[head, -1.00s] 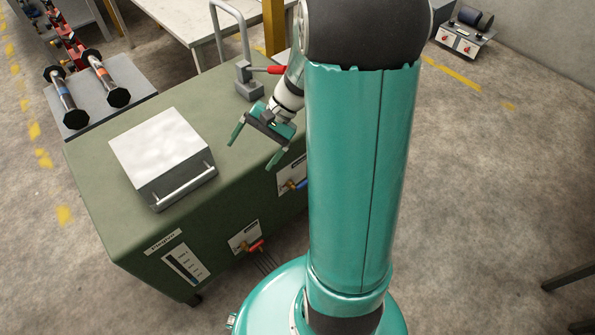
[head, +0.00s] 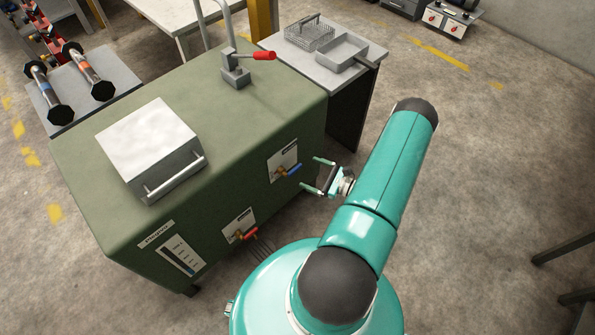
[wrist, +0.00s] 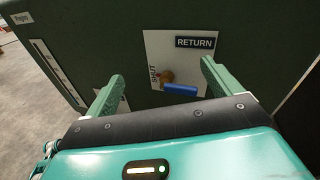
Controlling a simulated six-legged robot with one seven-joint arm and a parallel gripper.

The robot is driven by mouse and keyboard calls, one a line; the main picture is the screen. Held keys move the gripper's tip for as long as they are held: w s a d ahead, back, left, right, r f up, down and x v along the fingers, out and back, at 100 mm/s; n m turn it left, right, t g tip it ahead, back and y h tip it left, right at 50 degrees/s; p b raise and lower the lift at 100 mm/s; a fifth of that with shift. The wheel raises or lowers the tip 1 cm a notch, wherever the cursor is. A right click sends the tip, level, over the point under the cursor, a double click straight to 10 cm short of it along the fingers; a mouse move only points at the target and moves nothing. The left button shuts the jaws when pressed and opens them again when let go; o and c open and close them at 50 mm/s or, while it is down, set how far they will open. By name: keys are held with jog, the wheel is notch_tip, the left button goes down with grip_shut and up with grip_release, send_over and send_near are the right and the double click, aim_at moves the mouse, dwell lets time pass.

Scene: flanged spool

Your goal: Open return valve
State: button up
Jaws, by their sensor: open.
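The return valve is a brass body with a blue lever (head: 293,169) on a white plate on the green cabinet's front. In the wrist view its blue lever (wrist: 181,89) lies about level, pointing right from the brass body. The plate (wrist: 190,52) reads RETURN, with SHUT written sideways left of the brass body. My gripper (head: 319,177) is open and empty in front of the plate, a little right of the lever. In the wrist view my gripper's fingers (wrist: 163,76) stand apart on either side of the valve. No contact with the lever shows.
A second valve with a red lever (head: 248,234) sits lower left on the green cabinet (head: 215,100). A red-handled lever (head: 262,56) and a silver-lidded box (head: 148,140) are on top. A grey side table (head: 362,58) stands behind right. Open floor lies right.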

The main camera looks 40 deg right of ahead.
aim_at(296, 170)
jog(key=s+f+m+t+h, duration=0.1)
jog(key=s+f+m+h, duration=0.45)
jog(key=f, duration=0.25)
jog(key=w, duration=1.4)
jog(key=shift+w+d+f, duration=0.1)
jog(key=shift+w+f, duration=0.05)
jog(key=shift+f, duration=0.05)
jog(key=shift+c, duration=0.4)
jog(key=c, duration=1.3)
